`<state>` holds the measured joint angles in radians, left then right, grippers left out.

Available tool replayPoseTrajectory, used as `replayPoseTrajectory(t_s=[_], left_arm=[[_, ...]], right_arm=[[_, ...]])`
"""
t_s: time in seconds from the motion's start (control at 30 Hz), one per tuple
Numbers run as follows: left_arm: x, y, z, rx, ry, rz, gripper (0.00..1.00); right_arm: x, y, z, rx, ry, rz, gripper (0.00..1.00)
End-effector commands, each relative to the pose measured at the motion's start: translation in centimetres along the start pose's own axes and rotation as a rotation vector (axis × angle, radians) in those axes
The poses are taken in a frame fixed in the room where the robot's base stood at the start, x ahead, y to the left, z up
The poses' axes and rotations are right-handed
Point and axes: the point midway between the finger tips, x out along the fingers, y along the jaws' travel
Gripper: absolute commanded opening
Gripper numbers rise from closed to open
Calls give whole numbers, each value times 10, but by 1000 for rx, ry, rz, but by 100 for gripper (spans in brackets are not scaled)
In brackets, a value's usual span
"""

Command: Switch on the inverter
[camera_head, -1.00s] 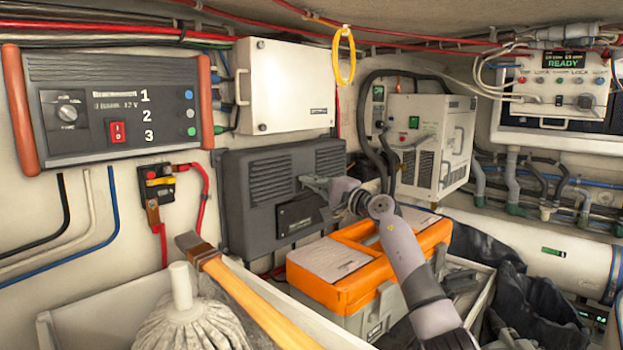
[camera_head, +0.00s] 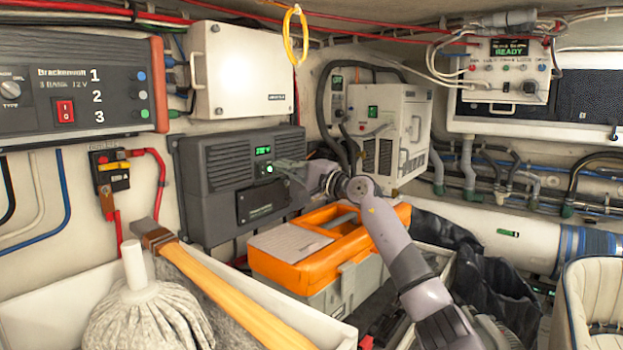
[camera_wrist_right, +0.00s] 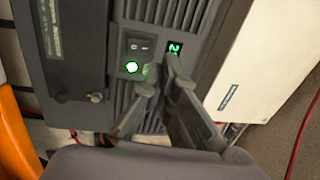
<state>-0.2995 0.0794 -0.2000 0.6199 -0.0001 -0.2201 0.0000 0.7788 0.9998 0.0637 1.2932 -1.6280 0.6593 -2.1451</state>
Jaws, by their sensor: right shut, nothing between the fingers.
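A dark grey box with vent slots, which looks like the inverter (camera_head: 225,165), is on the wall left of centre. Its small green display (camera_head: 263,150) is lit. In the right wrist view its face shows a black rocker switch (camera_wrist_right: 138,45), a lit green round light (camera_wrist_right: 131,66) below it and a lit green display (camera_wrist_right: 175,47). My right gripper (camera_head: 280,170) is shut and empty in front of the box, just below the display. In the wrist view its fingertips (camera_wrist_right: 160,69) are close to the light and display; I cannot tell whether they touch. My left gripper is not in view.
An orange-lidded toolbox (camera_head: 290,262) sits below my right arm. A wooden handle (camera_head: 225,295) and a mop (camera_head: 145,310) stand in front. A charger with a red switch (camera_head: 75,85) is at left, and a white cabinet (camera_head: 393,130) is right of the box.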

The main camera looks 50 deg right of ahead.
Motion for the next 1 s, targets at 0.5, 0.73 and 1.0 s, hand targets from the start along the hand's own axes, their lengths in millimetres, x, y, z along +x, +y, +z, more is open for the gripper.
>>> replayPoseTrajectory(t_s=[0.5,0.73,1.0], left_arm=[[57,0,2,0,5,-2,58],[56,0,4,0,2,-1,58],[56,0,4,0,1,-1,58]], right_arm=[[-79,-18,1,-2,0,0,0],[-81,-21,1,-1,-1,-1,0],[-81,-21,1,-1,0,-1,0]])
